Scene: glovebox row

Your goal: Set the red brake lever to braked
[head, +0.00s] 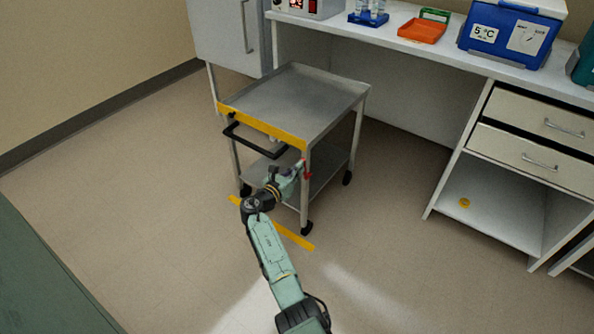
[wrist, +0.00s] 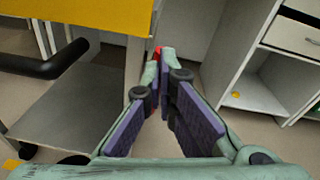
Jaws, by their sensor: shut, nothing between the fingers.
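The red brake lever (head: 307,173) is on the front right leg of the grey cart (head: 290,100). In the wrist view only a small red part of the lever (wrist: 157,52) shows, just past my fingertips; the rest is hidden behind them. My gripper (head: 298,166) reaches up to the lever from the front left. In the wrist view my gripper (wrist: 161,62) has its fingertips together, with nothing seen between them. I cannot tell whether the fingertips touch the lever.
The cart's black handle (head: 252,143) sticks out left of my gripper, below the yellow front edge (head: 262,126). A yellow floor strip (head: 293,236) lies under the cart's front. A bench with drawers (head: 533,150) stands to the right. The floor between is clear.

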